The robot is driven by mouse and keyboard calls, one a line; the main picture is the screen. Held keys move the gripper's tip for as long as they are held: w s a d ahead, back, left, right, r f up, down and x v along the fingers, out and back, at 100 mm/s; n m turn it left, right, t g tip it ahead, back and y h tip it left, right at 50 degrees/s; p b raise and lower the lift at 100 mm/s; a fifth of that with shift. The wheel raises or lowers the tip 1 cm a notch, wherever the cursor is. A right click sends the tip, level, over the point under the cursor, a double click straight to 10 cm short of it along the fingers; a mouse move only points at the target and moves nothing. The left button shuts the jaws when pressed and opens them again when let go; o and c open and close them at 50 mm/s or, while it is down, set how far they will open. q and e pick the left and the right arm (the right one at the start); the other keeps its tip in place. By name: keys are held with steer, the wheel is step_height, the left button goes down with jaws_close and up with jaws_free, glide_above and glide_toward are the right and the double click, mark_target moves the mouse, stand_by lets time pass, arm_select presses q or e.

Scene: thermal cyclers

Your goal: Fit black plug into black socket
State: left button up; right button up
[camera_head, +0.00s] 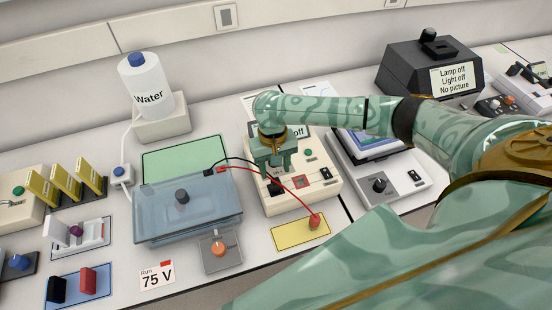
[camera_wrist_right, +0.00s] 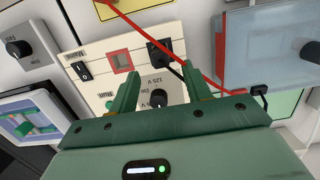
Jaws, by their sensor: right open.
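The black plug (camera_head: 274,187) is at the front part of the cream power supply (camera_head: 311,193), with its black lead running back to the clear blue tank. It also shows in the right wrist view (camera_wrist_right: 158,53), just beyond the fingertips and beside the red-framed socket (camera_wrist_right: 122,62). The plug covers the black socket's place, so I cannot tell how deep it sits. My right gripper (camera_head: 271,170) is over the power supply, pointing down. In the wrist view its fingers (camera_wrist_right: 157,72) are apart, with nothing gripped between them. My left gripper is not in view.
The red plug (camera_head: 314,220) stands on a yellow mat (camera_head: 288,238), its red lead crossing the power supply's front. The tank (camera_head: 160,218) stands to the left. A grey device with a black knob (camera_head: 379,186) is close on the right.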

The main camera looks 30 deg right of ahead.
step_height(320, 180, up, 8)
steer(key=w+p, duration=0.1)
steer(key=shift+r, duration=0.2)
steer(key=shift+d, duration=0.1)
stand_by(0.3)
